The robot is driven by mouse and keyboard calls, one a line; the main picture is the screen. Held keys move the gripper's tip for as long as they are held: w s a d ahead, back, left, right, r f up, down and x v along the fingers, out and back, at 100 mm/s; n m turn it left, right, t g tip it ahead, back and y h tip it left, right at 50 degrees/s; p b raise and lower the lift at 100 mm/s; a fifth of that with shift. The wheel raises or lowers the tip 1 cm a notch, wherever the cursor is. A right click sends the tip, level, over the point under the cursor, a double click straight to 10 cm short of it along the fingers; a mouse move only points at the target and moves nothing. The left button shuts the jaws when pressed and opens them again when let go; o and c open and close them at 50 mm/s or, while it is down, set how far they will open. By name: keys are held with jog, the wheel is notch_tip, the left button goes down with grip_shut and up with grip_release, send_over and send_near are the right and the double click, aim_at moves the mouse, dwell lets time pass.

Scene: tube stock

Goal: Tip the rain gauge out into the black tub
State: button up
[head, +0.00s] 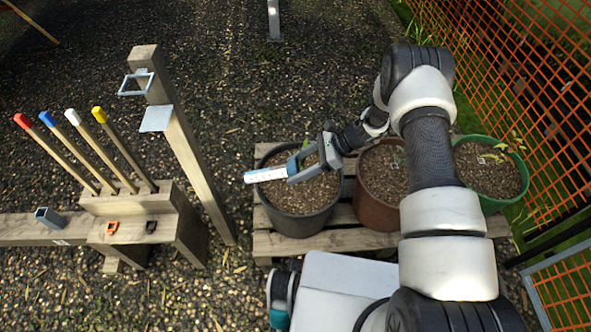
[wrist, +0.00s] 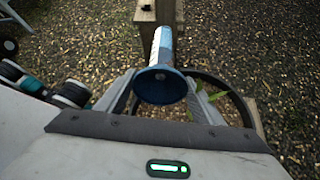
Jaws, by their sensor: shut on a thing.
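The rain gauge (head: 266,174) is a pale tube with scale marks and a blue part. My gripper (head: 291,171) is shut on it and holds it lying over, nearly level, its pale end pointing left in the head view. In the wrist view the gauge (wrist: 161,48) points away from me, with its wide dark-blue round end (wrist: 160,86) near my gripper (wrist: 160,92). The black tub (head: 300,226) stands below on a pallet, with brown fill and a small plant. The gauge is above its left part. I cannot see any water.
A brown pot (head: 370,209) and a green pot (head: 521,178) stand right of the tub on the wooden pallet (head: 335,242). At left are a post with an empty square bracket (head: 135,83) and a rack of colour-tipped stakes (head: 71,152). Orange mesh fence (head: 540,75) bounds the right.

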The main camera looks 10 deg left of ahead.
jog(key=shift+d+f+y+b, duration=0.2)
jog(key=shift+f+y+b, duration=0.3)
jog(key=shift+b, duration=0.65)
jog(key=shift+w+d+f+y+b, duration=0.15)
jog(key=shift+f+y+b, duration=0.15)
jog(key=shift+b, duration=0.3)
jog(key=shift+s+d+f+y+b, duration=0.1)
jog(key=shift+f+y+b, duration=0.05)
jog(key=shift+y+b, duration=0.35)
jog(key=shift+w+d+f+g+y, duration=0.15)
jog(key=shift+d+f+g+y, duration=0.35)
jog(key=shift+y, duration=0.5)
jog(key=shift+r, duration=0.1)
dwell(1.6)
